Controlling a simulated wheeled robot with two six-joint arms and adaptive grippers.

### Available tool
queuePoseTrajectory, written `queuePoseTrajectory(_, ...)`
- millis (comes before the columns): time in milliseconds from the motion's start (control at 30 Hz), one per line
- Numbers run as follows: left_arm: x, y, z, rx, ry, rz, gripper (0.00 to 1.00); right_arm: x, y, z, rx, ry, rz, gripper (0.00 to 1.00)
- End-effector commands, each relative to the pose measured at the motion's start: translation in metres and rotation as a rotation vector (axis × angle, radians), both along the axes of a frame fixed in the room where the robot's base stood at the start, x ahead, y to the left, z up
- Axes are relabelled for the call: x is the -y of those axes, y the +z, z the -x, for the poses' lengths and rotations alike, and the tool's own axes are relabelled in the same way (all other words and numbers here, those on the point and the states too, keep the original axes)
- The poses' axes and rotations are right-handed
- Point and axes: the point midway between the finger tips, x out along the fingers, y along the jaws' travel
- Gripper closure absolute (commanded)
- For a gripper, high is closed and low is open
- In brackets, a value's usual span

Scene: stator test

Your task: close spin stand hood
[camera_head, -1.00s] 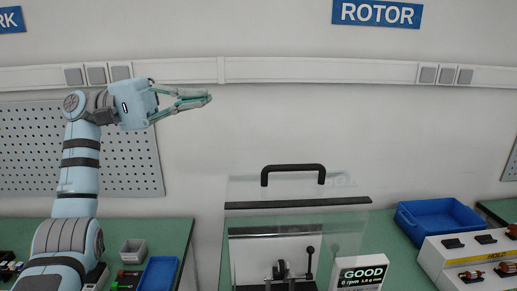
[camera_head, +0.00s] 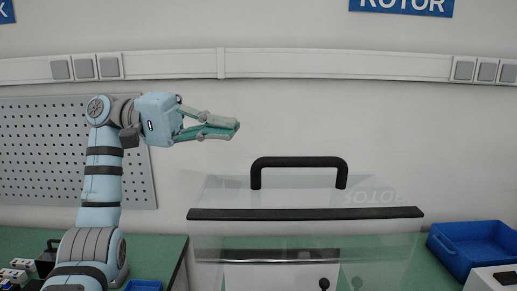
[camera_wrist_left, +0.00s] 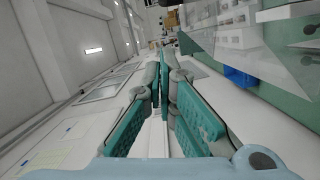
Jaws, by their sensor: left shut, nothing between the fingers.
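The spin stand hood is a clear panel (camera_head: 225,190) with a black handle (camera_head: 298,163) and a black strip (camera_head: 305,214) across it. It appears raised, but its exact tilt is hard to tell. The lower part of the stand (camera_head: 268,254) shows through clear walls, with a dark knob at the bottom edge. My left gripper (camera_head: 236,127) is shut and empty, pointing right, up and left of the handle and apart from it in the picture. The left wrist view shows its closed fingers (camera_wrist_left: 167,60), with a clear panel (camera_wrist_left: 225,32) at upper right. My right gripper is out of view.
A blue bin (camera_head: 480,246) sits on the green bench at right, beside a white fixture (camera_head: 492,279). Small parts (camera_head: 22,268) lie at lower left. A pegboard (camera_head: 50,150) is behind my left arm. The wall area above the handle is clear.

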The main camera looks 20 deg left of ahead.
Motion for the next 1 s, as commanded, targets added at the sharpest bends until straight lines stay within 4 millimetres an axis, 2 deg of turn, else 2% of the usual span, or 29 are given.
queuePoseTrajectory(267,0.061,-0.003,-0.009,0.002,-0.004,0.001,1.00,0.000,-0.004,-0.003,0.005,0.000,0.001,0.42)
queuePoseTrajectory(500,0.073,-0.012,0.022,0.001,-0.003,-0.001,1.00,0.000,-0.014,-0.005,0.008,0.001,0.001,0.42)
queuePoseTrajectory(1000,0.076,-0.012,0.028,0.004,-0.006,-0.001,1.00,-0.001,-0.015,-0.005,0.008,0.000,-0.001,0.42)
